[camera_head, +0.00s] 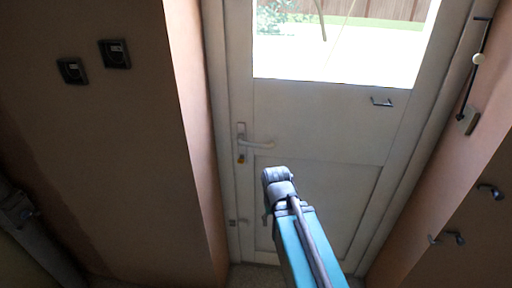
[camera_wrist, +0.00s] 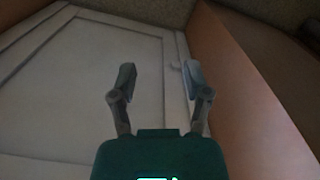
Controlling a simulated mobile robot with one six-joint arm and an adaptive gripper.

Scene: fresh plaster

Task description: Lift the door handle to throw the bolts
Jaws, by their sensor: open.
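The white door (camera_head: 315,125) is shut in its frame, with a glass pane in its upper part. Its pale lever handle (camera_head: 257,144) is at the left edge of the door and points right, roughly level. My arm reaches up from the bottom in the head view, its end just below and right of the handle; the fingers are mostly hidden there. In the wrist view my gripper (camera_wrist: 160,78) is open and empty, its two fingers spread before the door panel (camera_wrist: 85,85). I cannot make out the handle in the wrist view.
A small pull (camera_head: 381,102) is on the door's right side. Walls flank the door closely; the left one (camera_head: 195,140) juts forward. Hooks (camera_head: 490,191) stick out from the right wall. Two switches (camera_head: 115,54) are on the left wall.

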